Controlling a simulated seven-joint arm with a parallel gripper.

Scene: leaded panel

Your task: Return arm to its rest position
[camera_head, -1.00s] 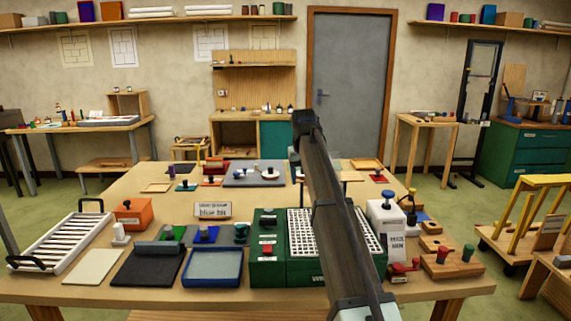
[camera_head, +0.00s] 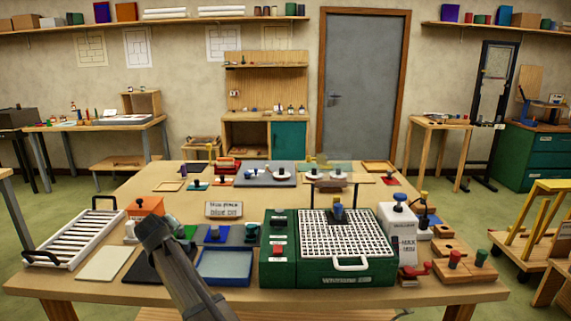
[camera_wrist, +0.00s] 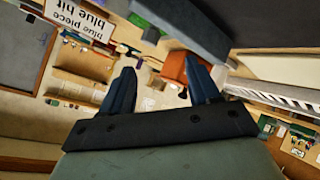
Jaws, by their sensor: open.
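My arm (camera_head: 178,268) reaches up from the bottom edge of the head view, left of centre, over the front left of the workbench (camera_head: 60,283). My gripper's fingers cannot be made out in the head view. In the wrist view my gripper (camera_wrist: 163,82) shows two dark blue fingers spread well apart, with nothing between them. The wrist view is tilted and partly upside down.
A white slatted rack (camera_head: 72,238) stands left of my arm. A blue-rimmed tray (camera_head: 224,266) and a green machine (camera_head: 278,272) with a white grid (camera_head: 345,238) lie to its right. A white bottle-like unit (camera_head: 398,222) and wooden blocks (camera_head: 464,264) stand at the right.

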